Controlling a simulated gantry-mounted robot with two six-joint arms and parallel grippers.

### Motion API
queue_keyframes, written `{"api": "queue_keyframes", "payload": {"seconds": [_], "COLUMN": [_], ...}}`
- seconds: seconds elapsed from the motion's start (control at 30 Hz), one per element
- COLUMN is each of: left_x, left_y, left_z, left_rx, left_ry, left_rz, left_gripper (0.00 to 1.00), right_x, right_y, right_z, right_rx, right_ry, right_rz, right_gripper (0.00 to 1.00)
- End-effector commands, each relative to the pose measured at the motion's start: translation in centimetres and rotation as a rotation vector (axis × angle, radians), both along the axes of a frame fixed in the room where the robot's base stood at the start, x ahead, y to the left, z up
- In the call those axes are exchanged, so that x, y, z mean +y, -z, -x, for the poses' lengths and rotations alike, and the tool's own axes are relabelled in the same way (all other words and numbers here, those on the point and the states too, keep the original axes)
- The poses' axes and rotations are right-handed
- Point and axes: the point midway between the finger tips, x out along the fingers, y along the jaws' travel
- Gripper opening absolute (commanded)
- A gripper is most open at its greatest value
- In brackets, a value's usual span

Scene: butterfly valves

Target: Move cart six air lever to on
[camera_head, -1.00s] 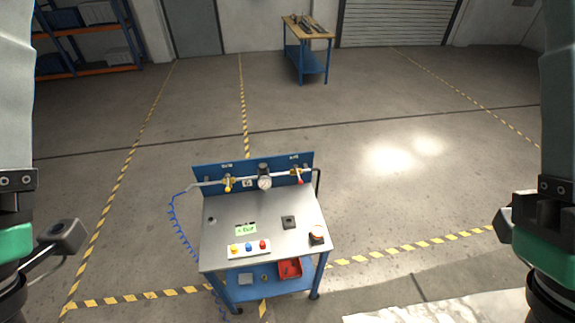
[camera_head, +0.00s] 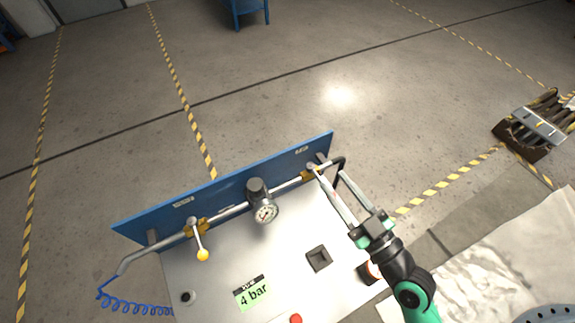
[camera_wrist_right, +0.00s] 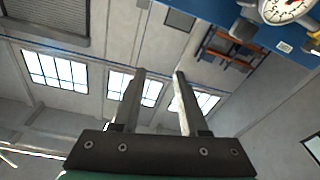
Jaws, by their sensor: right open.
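The cart has a blue back panel (camera_head: 220,192) with a pipe running along it and a grey top (camera_head: 215,275). A pressure gauge (camera_head: 265,212) sits mid-pipe, also in the right wrist view (camera_wrist_right: 285,8). A valve with a yellow-tipped lever (camera_head: 202,254) is on the left. A second valve (camera_head: 307,176) is on the right, below a small, unreadable label. Its lever is hidden behind or between my fingers. My right gripper (camera_head: 329,174) is open at this valve; contact is unclear. The wrist view shows its two fingers apart (camera_wrist_right: 159,75). My left gripper is out of view.
A green "4 bar" display (camera_head: 252,294), a dark square fixture (camera_head: 319,258) and a red button (camera_head: 296,319) are on the cart top. A blue coiled hose (camera_head: 135,307) hangs at left. A dark rack of tools (camera_head: 535,125) stands at right.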

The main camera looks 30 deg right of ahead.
Motion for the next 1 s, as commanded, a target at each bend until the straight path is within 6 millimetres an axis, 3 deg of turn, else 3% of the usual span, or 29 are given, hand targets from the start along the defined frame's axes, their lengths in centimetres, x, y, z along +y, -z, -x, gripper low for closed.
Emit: {"api": "queue_keyframes", "payload": {"seconds": [0.03, 0.1, 0.23, 0.57, 1.0], "left_x": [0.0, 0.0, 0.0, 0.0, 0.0], "left_y": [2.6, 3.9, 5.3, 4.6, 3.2], "left_z": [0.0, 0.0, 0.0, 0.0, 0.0], "left_rx": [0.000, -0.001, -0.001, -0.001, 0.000], "left_ry": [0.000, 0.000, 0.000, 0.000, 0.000], "left_rz": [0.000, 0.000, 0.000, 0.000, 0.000], "left_gripper": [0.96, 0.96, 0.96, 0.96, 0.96], "right_x": [-0.4, -0.8, -1.4, -1.7, -2.5], "right_y": [4.2, 7.2, 10.1, 9.7, 9.8], "right_z": [0.9, 1.9, 3.0, 1.9, -7.0], "right_rx": [0.042, 0.085, 0.124, 0.120, 0.119], "right_ry": [0.018, 0.037, 0.061, 0.066, 0.066], "right_rz": [-0.013, -0.026, -0.040, -0.039, -0.038], "right_gripper": [0.43, 0.43, 0.43, 0.43, 0.43]}}
